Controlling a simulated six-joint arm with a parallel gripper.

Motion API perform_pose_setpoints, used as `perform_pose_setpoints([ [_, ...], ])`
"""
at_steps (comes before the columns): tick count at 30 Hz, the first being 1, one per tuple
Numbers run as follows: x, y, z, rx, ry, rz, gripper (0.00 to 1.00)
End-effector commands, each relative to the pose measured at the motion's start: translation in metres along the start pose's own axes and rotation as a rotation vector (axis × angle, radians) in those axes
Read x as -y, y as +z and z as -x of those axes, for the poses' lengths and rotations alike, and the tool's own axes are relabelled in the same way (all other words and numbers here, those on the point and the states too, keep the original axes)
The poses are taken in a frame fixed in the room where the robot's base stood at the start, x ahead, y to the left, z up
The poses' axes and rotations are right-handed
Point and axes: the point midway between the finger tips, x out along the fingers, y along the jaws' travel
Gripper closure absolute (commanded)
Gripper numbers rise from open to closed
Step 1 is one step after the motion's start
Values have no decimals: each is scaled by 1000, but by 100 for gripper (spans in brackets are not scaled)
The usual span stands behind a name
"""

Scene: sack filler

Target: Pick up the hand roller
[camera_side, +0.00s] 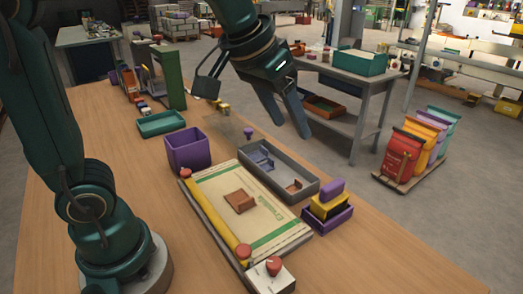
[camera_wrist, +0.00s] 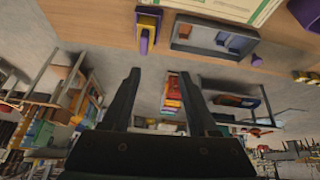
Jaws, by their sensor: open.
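My gripper (camera_side: 292,128) is open and empty, high above the far edge of the table. Its two fingers also show in the wrist view (camera_wrist: 164,76), with nothing between them. A yellow piece with a purple rounded top (camera_side: 328,206) stands in a shallow purple tray (camera_side: 338,221) at the table's right edge. It looks most like the hand roller, but I cannot be sure. It shows in the wrist view as a yellow and purple item (camera_wrist: 148,22) near the table edge. My gripper is well apart from it, up and to the left in the side view.
A printed sack (camera_side: 228,188) lies on a board with a yellow bar (camera_side: 215,220) and red knobs; a brown block (camera_side: 239,201) rests on it. Beside it are a grey tray (camera_side: 309,188) and purple bin (camera_side: 188,150). A red-knobbed box (camera_side: 270,277) sits in front. The near-right table is clear.

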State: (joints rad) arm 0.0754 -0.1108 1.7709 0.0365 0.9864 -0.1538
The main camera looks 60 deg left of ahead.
Motion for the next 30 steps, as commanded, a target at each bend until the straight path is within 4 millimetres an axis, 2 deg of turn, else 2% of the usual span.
perform_pose_setpoints([
  [3,-11,-21,-28,43,-1,-8,40],
  [6,-20,-32,-54,80,-3,-17,40],
  [12,-34,-34,-102,159,-8,-45,40],
  [18,-39,-21,-128,222,-13,-64,40],
  [30,-39,-9,-171,228,-13,-67,40],
])
